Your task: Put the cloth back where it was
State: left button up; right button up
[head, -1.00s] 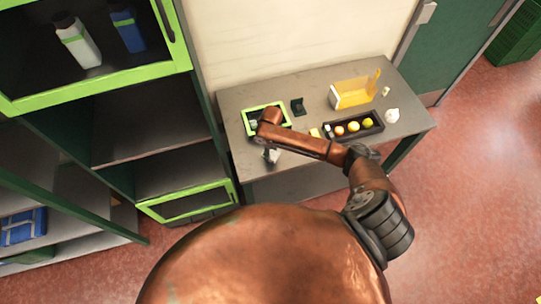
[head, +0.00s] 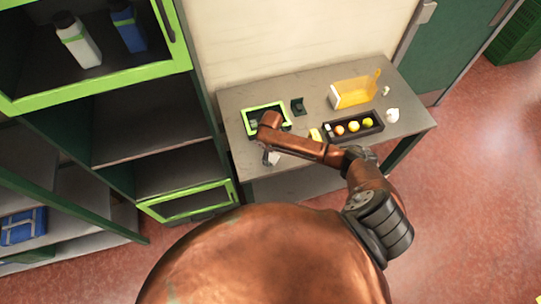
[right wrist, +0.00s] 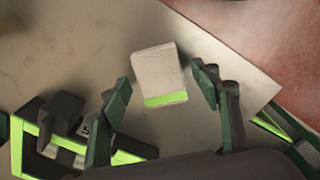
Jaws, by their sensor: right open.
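The cloth (right wrist: 158,75) is a small pale folded square with a green stripe along one edge. It lies flat on the grey table, and in the head view it shows as a small pale patch (head: 275,158) near the table's front edge. My right gripper (right wrist: 163,82) is open, its dark green fingers on either side of the cloth with gaps. In the head view the right gripper (head: 267,157) is small, beside the cloth and partly hidden by its arm. My left gripper is in neither view.
A green-rimmed tray (head: 262,107) stands behind the gripper on the table (head: 235,97). To the right are a dark organiser (head: 347,135) with round fruit, a yellow-sided box (head: 355,93) and a white object (head: 392,115). A tall shelf unit (head: 150,130) stands left of the table.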

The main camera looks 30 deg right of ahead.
aim_at(271, 157)
notch_tip(271, 157, up, 12)
jog(key=shift+b, duration=0.35)
